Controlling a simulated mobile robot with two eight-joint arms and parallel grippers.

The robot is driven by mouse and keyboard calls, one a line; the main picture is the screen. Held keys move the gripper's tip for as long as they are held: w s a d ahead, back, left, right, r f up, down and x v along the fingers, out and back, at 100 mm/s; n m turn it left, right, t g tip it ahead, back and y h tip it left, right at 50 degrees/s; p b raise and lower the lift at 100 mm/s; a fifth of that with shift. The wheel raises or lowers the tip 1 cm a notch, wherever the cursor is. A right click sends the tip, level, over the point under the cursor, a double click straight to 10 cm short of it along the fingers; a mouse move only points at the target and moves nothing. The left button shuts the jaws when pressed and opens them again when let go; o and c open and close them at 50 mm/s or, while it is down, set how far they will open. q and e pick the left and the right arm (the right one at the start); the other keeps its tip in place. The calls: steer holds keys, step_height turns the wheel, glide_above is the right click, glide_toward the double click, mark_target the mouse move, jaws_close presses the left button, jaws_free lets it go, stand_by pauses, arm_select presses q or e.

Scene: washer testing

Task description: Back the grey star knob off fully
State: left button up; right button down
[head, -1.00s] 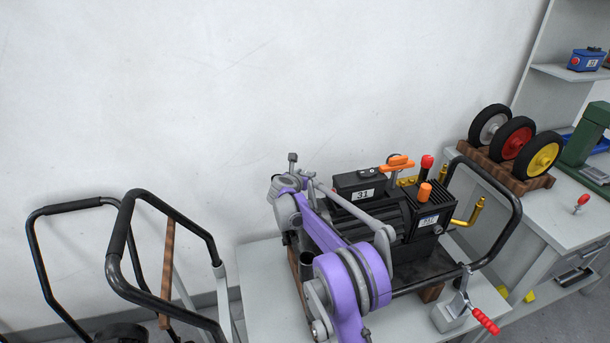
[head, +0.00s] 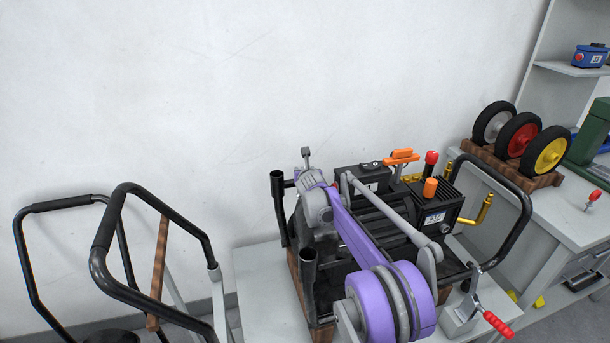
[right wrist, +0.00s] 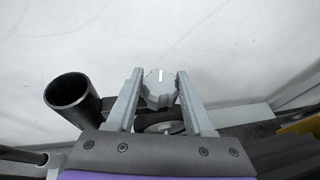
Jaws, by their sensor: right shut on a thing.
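The grey star knob (right wrist: 158,95) shows in the right wrist view between the two grey fingers of my right gripper (right wrist: 161,78), with a pale mark on its face. The gripper is shut on it. In the head view my purple right arm reaches over the left end of the black pressure washer (head: 385,215); the arm hides the knob and the fingers there. My left gripper is in neither view.
An open black tube (right wrist: 70,92) stands left of the fingers; upright black tubes (head: 278,205) show at the washer's left end. A black handle frame (head: 115,220) stands at left. A red-handled clamp (head: 497,323) is at front right, three wheels (head: 520,137) behind.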

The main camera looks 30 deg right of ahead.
steer(key=shift+r, duration=0.1)
steer(key=shift+c, duration=1.4)
jaws_free()
steer(key=v, duration=1)
steer(key=shift+s+a+r, duration=0.1)
steer(key=shift+s+a, duration=0.1)
steer(key=shift+s, duration=0.15)
steer(key=shift+w, duration=0.1)
